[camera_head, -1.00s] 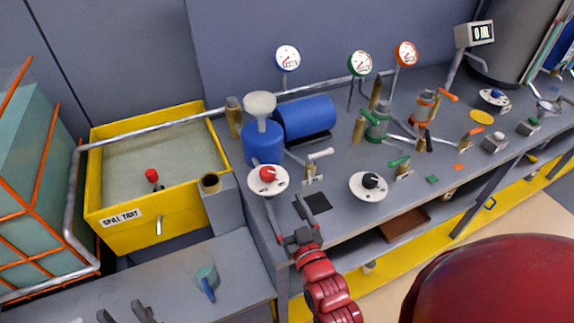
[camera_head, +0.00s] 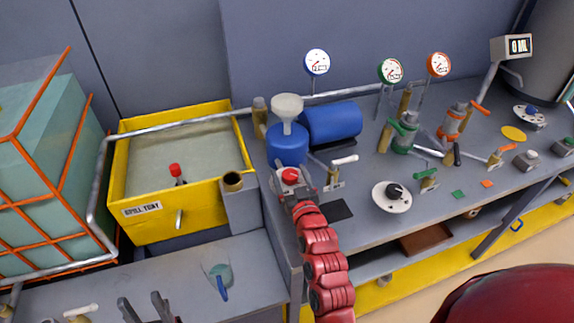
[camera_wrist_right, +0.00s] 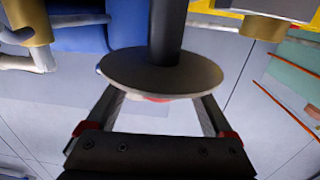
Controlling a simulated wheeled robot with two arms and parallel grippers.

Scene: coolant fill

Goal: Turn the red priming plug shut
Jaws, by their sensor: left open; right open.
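A red knob (camera_head: 290,175) sits on a round white plate beside the blue pot, at the bench's left front; it looks like the red priming plug. My right gripper (camera_head: 292,186) is open at it, one finger on each side, and hides part of the plate. In the right wrist view the plate (camera_wrist_right: 160,72) is seen edge-on from its grey side on a dark post. Only a sliver of the red knob (camera_wrist_right: 152,98) shows between the open fingers; contact cannot be told. My left gripper (camera_head: 145,308) is open and empty at the bottom left.
A yellow spill tray (camera_head: 150,228) with a red-topped fitting (camera_head: 176,173) stands to the left. A white-handled valve (camera_head: 338,172) and a black knob (camera_head: 393,191) are to the right. The blue pot (camera_head: 287,148) with its funnel is close behind.

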